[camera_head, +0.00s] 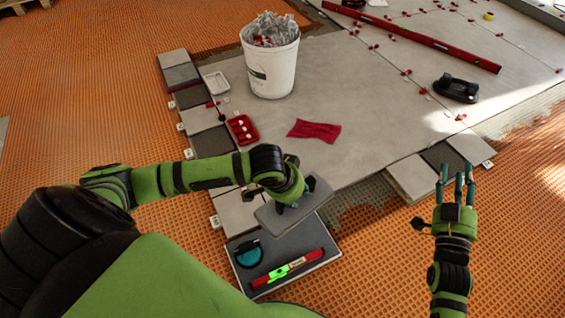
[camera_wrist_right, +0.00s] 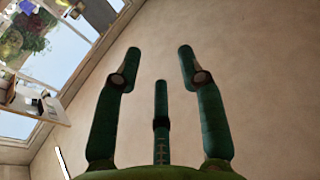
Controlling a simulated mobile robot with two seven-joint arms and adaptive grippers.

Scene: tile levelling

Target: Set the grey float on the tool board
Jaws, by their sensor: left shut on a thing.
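The grey float (camera_head: 297,208) is a flat grey rectangular plate, held above the far edge of the tool board. My left gripper (camera_head: 288,201) is shut on the float, and its fingers partly hide the float's handle. The tool board (camera_head: 322,262) is a grey tray on the orange mat, below the float in the picture. A teal round tool (camera_head: 249,257) and a red level with a green part (camera_head: 289,268) lie on the board. My right gripper (camera_head: 456,183) is open and empty at the right; its spread fingers also show in the right wrist view (camera_wrist_right: 160,85).
A white bucket (camera_head: 272,75) of crumpled material stands on the large tiles. A long red level (camera_head: 412,36) and a black suction tool (camera_head: 456,88) lie farther right. Tile stacks line the left edge.

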